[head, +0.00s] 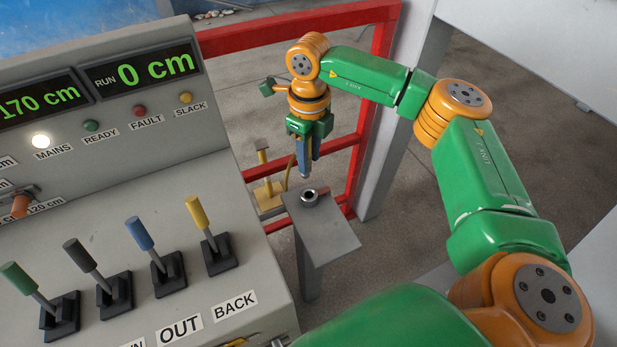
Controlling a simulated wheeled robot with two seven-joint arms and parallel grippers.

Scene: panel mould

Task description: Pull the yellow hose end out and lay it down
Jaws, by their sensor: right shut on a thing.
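My right gripper (303,174) points down in the middle of the view, in front of the red frame. Its jaws are shut, with the yellow hose (291,171) hanging in a thin curve beside the fingers. The hose end itself is mostly hidden by the fingers. Just below the fingertips, a grey stand (325,234) has a round metal socket (309,198) on top. The fingertips look a little above this socket, apart from it. My left gripper is out of view.
A control desk (227,164) with several levers fills the left; its displays read 170 cm and 0 cm. A red frame (290,32) stands behind the gripper. A yellow base with a post (268,195) stands behind the stand. Bare floor (420,185) shows to the right.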

